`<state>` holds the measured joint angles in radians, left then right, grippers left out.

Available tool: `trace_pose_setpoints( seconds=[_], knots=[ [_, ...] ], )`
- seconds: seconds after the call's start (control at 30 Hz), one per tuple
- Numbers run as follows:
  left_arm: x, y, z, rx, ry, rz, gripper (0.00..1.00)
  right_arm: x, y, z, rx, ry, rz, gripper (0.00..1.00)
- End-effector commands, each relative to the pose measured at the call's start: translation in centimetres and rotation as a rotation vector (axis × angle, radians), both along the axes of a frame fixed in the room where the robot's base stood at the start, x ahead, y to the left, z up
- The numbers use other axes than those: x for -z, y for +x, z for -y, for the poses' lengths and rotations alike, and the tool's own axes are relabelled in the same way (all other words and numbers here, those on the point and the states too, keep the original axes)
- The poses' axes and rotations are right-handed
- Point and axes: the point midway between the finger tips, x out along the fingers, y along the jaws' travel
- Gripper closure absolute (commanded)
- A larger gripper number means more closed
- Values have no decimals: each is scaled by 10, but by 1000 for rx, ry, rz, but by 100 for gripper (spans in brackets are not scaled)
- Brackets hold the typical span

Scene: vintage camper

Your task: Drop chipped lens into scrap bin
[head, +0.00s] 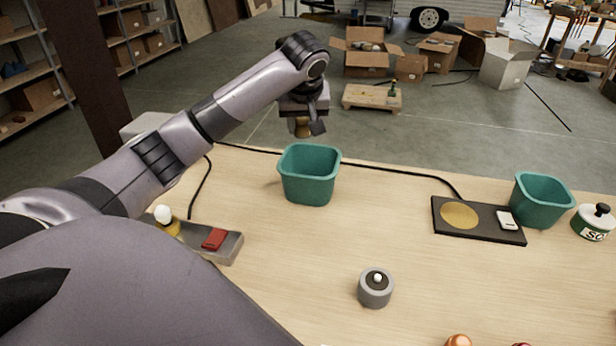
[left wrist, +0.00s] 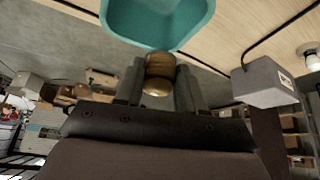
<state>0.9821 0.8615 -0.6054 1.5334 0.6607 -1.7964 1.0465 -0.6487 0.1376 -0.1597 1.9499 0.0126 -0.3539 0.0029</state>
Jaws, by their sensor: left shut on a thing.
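My left gripper (head: 303,128) is shut on a small amber-brown round piece, the lens (left wrist: 158,75), which shows between the fingers in the left wrist view (left wrist: 157,85). No chip can be made out on it. In the head view the gripper hangs above and behind a teal bin (head: 309,180) near the table's far edge. That bin also shows beyond the fingertips in the left wrist view (left wrist: 160,20). A second teal bin (head: 540,205) stands at the right. I see no label telling which is the scrap bin. My right gripper is not in view.
A dark tray with a gold disc (head: 460,215) lies beside the right bin, near a green-and-white pot (head: 593,222). A grey round device (head: 375,288) stands nearer. A fixture with a red switch (head: 215,239) is at left. The table's middle is clear.

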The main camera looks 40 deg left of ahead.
Motion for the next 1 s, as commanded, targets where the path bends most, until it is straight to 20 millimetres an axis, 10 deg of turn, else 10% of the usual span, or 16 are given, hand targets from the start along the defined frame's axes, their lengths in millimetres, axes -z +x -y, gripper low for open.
trace_pose_setpoints(
  seconds=[0.6,0.63,0.7,1.0],
  knots=[
    [29,0,0,0,0,0,100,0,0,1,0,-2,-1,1],
    [29,0,0,0,0,0,58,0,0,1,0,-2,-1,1],
    [29,0,0,0,0,0,36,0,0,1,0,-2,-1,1],
    [29,0,0,0,-1,1,32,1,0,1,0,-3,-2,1]
  ],
)
